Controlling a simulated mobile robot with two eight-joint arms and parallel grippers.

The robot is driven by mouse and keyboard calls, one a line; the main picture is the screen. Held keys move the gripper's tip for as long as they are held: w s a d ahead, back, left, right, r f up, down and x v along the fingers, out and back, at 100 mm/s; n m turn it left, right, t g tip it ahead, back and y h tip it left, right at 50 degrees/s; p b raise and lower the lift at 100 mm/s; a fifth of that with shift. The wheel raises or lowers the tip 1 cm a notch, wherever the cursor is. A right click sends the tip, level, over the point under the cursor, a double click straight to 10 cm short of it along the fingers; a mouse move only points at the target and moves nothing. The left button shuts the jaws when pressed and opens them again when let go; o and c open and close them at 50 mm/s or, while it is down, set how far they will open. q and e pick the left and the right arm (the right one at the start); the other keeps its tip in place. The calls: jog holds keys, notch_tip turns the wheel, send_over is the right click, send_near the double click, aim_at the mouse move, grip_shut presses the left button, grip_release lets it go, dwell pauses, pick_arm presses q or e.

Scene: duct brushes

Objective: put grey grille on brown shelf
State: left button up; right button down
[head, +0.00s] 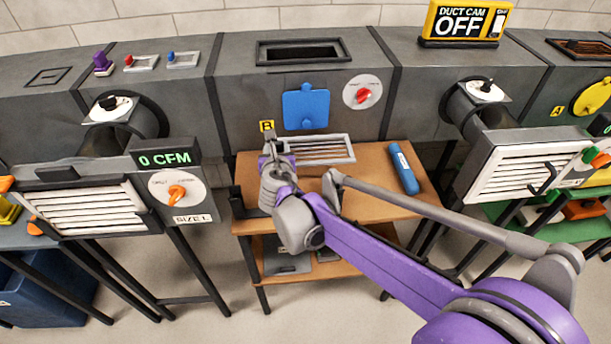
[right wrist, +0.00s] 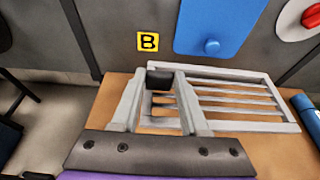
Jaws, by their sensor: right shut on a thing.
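The grey grille (head: 325,149) is a pale slatted frame at the back of the brown shelf (head: 375,188), below the blue plate. I cannot tell whether it rests on the shelf top or is held just above it. It also shows in the right wrist view (right wrist: 245,103), reaching right from between my fingers. My right gripper (head: 277,150) is shut on its left end, around a dark block that looks like its handle (right wrist: 160,79). The fingers (right wrist: 160,105) hide part of that end. My left gripper is not in view.
A blue cylinder (head: 404,168) lies on the shelf's right side. A duct wall with a blue plate (head: 306,107) and a red knob (head: 363,93) stands behind. Louvred units (head: 90,208) flank the shelf on both sides. A lower board holds dark items (head: 287,262).

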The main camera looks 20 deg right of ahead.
notch_tip(320, 180, down, 8)
jog(key=shift+r+b, duration=0.15)
jog(key=shift+b, duration=0.85)
jog(key=shift+c, duration=2.1)
grip_release()
